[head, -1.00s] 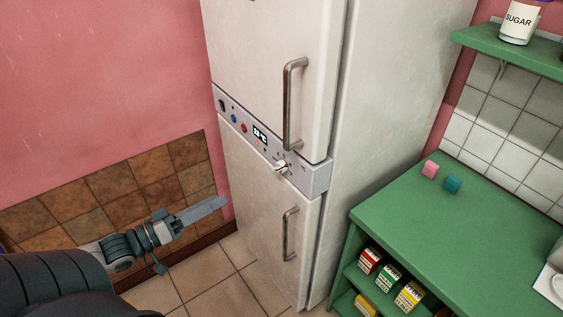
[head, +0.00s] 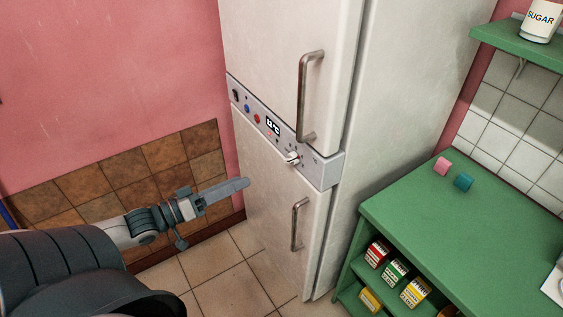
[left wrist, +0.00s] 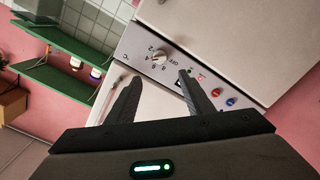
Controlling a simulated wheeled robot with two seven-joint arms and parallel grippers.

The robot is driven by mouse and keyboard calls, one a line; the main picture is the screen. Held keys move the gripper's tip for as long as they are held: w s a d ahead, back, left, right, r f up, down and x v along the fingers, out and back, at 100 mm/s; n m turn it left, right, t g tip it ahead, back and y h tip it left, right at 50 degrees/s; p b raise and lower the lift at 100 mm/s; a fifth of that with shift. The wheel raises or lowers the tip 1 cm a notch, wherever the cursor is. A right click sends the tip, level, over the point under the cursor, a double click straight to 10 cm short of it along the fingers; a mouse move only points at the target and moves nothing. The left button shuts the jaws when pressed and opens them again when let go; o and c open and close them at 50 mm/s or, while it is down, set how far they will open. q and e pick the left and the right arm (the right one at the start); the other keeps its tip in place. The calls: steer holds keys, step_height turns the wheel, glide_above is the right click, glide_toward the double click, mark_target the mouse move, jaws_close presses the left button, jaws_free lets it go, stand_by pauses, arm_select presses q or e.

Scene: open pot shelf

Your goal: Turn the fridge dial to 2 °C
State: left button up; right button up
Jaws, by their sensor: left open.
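The white fridge (head: 275,60) stands against the pink wall, with a grey control panel (head: 318,170) between its two doors. The dial (head: 291,158) is a pale knob near the panel's right end, beside a small display (head: 273,126). In the left wrist view the dial (left wrist: 159,57) has a scale around it with numbers and OFF; its exact setting is too small to read. My left gripper (head: 246,183) is in front of the lower door, left of and below the dial and apart from it. In the left wrist view its two fingers (left wrist: 160,84) are spread and empty.
Vertical metal handles stick out on the upper door (head: 303,100) and lower door (head: 297,224). A green counter (head: 490,230) stands on the right, with pink and teal blocks on top and several cartons below. A sugar jar (head: 540,20) sits on a shelf.

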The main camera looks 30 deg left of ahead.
mark_target(286, 161)
arm_select(q)
steer(key=shift+p+x, duration=1.55)
steer(key=shift+x, duration=5.8)
steer(key=shift+c, duration=0.6)
steer(key=c, duration=0.9)
